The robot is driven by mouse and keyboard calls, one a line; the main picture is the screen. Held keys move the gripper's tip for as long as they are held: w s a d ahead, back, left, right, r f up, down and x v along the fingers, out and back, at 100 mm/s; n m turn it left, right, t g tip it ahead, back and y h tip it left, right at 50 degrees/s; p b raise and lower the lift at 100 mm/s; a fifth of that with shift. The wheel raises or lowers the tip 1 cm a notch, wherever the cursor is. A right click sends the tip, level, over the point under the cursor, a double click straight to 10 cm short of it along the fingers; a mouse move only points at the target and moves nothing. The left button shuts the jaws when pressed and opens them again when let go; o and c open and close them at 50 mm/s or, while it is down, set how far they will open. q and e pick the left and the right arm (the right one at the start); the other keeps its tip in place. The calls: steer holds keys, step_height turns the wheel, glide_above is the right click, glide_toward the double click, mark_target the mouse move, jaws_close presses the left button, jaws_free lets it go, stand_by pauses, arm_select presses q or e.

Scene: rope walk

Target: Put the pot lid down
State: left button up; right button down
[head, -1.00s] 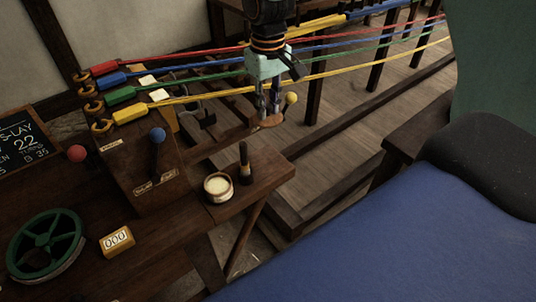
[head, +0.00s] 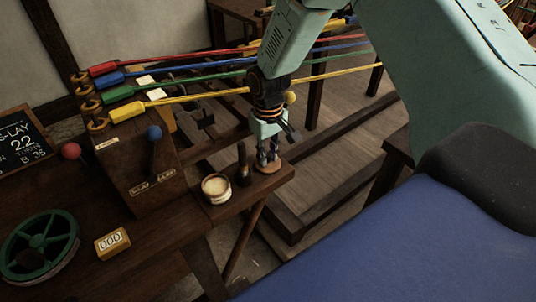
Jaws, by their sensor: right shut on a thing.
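The pot lid (head: 268,169) is a small round brown wooden disc at the right end of the small side shelf. My right gripper (head: 268,156) points down and is shut on the lid's top. The lid is at the shelf surface; I cannot tell whether it rests on it or hovers just above. The open pot (head: 216,188), with pale contents, stands to the left on the same shelf. A dark-handled brush (head: 243,165) stands between the pot and the lid. My left gripper is not in view.
Red, blue, green and yellow strands (head: 178,99) stretch behind my right gripper. A wooden box with a blue-knobbed lever (head: 154,133) stands left of the shelf (head: 235,205). A green wheel (head: 40,245) and a yellow counter (head: 112,243) lie on the bench at front left.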

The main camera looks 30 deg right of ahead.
steer(key=shift+w+f, duration=0.25)
steer(key=shift+s, duration=0.25)
steer(key=c, duration=1.5)
jaws_free()
steer(key=shift+c, duration=0.2)
steer(key=o, duration=0.4)
steer(key=shift+w+f, duration=0.1)
steer(key=shift+w, duration=0.05)
steer(key=shift+c, duration=0.2)
